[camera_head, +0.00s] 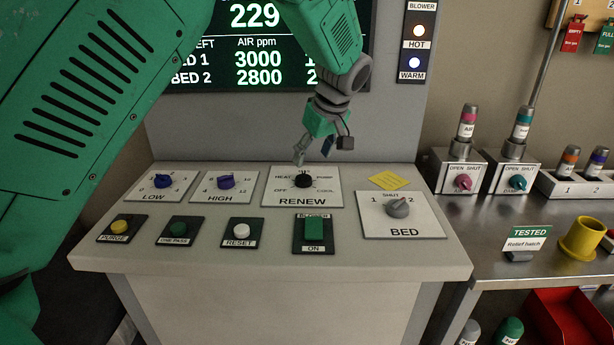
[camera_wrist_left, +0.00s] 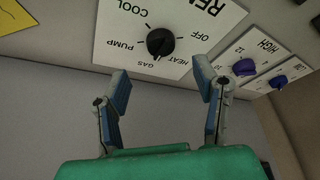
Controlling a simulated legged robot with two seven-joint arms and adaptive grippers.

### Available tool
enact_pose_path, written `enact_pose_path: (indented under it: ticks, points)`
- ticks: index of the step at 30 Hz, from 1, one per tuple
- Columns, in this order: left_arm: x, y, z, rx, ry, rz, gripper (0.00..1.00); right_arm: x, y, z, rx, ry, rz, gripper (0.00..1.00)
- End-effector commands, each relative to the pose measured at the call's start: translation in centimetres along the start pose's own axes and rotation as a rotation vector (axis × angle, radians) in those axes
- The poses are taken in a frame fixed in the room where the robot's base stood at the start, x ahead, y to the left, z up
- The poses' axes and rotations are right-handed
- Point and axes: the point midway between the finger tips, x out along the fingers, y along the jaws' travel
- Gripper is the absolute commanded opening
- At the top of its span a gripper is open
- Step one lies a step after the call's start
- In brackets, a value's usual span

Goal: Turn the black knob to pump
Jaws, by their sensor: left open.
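The black knob (camera_head: 303,181) sits on the white RENEW plate (camera_head: 322,200) on the sloping console. In the left wrist view the black knob (camera_wrist_left: 160,42) is ringed by the labels OFF, HEAT, GAS, PUMP and COOL. I cannot tell clearly which label its pointer faces. My left gripper (camera_head: 314,150) is above and behind the knob in the head view, partly hiding the plate's top labels. In the left wrist view the left gripper (camera_wrist_left: 162,80) is open and empty, its fingers apart from the knob. My right gripper is not in view.
Push buttons, including a white RESET button (camera_head: 241,230), line the front. A display (camera_head: 262,60) stands behind.

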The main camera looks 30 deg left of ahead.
Motion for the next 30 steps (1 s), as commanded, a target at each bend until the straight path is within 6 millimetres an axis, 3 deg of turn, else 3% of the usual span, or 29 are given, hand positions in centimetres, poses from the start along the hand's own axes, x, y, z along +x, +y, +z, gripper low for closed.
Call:
enact_pose_path:
  ticks: [6, 12, 24, 26, 28, 29, 30]
  points:
    - [4.5, -0.2, 0.0, -0.001, -0.001, 0.000, 0.55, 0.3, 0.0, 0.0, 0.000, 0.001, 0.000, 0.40]
    - [7.0, -0.1, 0.0, -0.001, 0.000, 0.001, 0.55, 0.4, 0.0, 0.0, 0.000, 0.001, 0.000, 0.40]
    - [7.7, -0.1, -0.1, -0.001, 0.001, 0.002, 0.55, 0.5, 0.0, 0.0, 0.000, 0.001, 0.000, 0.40]
    - [7.7, -0.1, -0.1, -0.001, 0.001, 0.002, 0.37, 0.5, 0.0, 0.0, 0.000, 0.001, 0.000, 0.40]
    - [7.7, -0.1, -0.1, -0.001, 0.001, 0.002, 0.13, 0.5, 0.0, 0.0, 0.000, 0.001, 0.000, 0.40]
    - [7.7, -0.1, -0.1, -0.001, 0.001, 0.002, 0.06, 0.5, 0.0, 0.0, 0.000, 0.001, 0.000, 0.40]
    - [7.7, -0.1, -0.1, -0.001, 0.001, 0.002, 0.06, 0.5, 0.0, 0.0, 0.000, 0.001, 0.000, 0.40]
